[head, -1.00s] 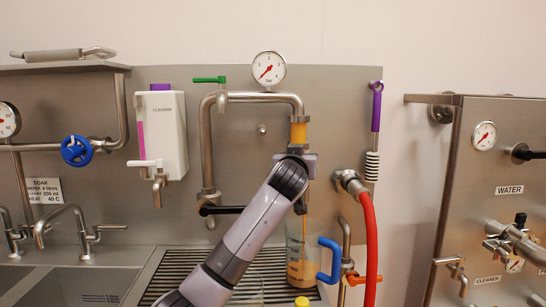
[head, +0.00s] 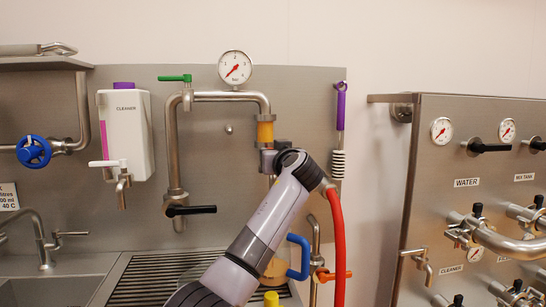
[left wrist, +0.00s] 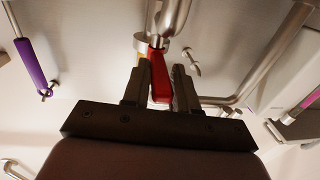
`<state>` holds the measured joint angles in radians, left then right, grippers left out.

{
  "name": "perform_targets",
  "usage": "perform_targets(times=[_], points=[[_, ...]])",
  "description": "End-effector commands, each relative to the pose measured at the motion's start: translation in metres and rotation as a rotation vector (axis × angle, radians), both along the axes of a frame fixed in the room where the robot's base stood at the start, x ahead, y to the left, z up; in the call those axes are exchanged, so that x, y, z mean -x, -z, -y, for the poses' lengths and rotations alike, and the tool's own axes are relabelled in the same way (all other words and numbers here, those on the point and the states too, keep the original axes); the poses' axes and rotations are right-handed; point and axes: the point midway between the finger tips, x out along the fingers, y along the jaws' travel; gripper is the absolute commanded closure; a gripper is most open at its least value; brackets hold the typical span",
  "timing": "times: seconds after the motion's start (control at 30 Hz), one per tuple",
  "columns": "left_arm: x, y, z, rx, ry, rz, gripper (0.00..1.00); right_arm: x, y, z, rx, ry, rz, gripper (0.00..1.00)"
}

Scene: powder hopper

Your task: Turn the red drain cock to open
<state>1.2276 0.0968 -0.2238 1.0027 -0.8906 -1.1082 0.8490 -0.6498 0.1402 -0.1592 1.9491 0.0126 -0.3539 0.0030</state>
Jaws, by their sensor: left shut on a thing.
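In the left wrist view, a red lever (left wrist: 160,88), which looks like the drain cock's handle, lies between the fingers of my left gripper (left wrist: 162,72). The gripper is shut on it. The lever hangs off a steel pipe fitting (left wrist: 150,42). In the head view my left arm stands in front of the pipe with the amber sight glass (head: 265,132). It hides the red lever and most of the gripper there. My right gripper is in neither view.
A jug with a blue handle (head: 303,257) stands on the drain grate (head: 135,280), partly behind my arm. A red hose (head: 337,235) hangs to the right, near an orange tap handle (head: 333,275). A black lever (head: 190,210) sticks out at left. A steel panel (head: 425,150) stands far right.

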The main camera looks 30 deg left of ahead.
Motion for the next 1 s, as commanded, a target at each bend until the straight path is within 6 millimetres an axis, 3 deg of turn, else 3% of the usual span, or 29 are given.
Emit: perform_targets(times=[0.6,0.63,0.67,1.0], points=[[-0.0019,-0.0033,0.0082,-0.004,-0.002,0.012,1.00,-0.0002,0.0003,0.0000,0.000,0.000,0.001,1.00],[-0.0019,-0.0034,0.0085,-0.004,-0.002,0.012,0.61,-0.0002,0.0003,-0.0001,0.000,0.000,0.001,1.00],[-0.0019,-0.0033,0.0085,-0.004,-0.002,0.012,0.55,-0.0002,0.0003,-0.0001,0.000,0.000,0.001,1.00],[-0.0015,-0.0016,0.0065,-0.003,-0.006,0.007,0.55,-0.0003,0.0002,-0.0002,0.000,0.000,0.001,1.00]])
